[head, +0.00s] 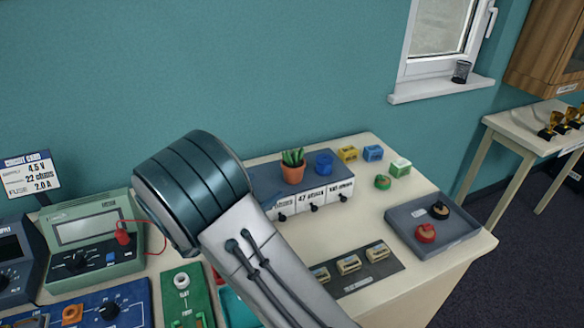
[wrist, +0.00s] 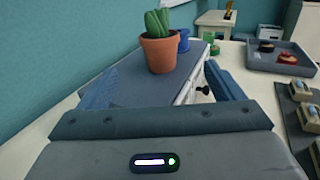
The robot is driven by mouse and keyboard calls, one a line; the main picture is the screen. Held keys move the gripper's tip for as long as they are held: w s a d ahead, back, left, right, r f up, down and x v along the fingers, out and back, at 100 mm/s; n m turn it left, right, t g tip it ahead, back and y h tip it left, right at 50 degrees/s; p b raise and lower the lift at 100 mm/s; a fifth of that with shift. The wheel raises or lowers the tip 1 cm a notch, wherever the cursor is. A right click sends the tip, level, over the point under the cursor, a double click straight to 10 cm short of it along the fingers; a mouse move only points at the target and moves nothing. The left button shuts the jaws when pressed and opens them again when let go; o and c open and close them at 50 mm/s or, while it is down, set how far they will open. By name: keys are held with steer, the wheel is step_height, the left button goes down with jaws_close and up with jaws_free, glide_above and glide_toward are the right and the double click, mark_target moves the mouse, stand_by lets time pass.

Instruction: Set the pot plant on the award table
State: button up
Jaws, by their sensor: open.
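The pot plant, a green cactus in a terracotta pot (head: 292,168), stands upright on top of the blue-grey drawer box (head: 262,180). It also shows in the wrist view (wrist: 158,45), straight ahead of my gripper. My gripper (wrist: 165,85) is open and empty, with its two blue fingers spread on either side of the box top, short of the pot. In the head view my arm hides the gripper. The award table (head: 512,124) is a pale table at the far right, with several gold trophies (head: 556,122) on its right part.
A blue cup-like item (head: 324,162) stands right behind the pot. A grey tray (head: 456,238) with red and black parts lies to the right. Small coloured blocks (head: 373,153) are at the back. The award table's left part looks bare. A window sill (head: 430,92) juts out above.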

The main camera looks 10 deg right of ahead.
mark_target(293, 162)
steer(key=p+x, duration=0.1)
steer(key=x, duration=0.7)
steer(key=w+d+p, duration=0.1)
steer(key=w+d+r+p, duration=0.1)
steer(key=d, duration=0.1)
steer(key=shift+w+d+r, duration=0.1)
steer(key=shift+w+d, duration=0.2)
steer(key=shift+w, duration=0.05)
steer(key=shift+w+d, duration=0.3)
steer(key=c, duration=1.2)
steer(key=shift+c, duration=0.3)
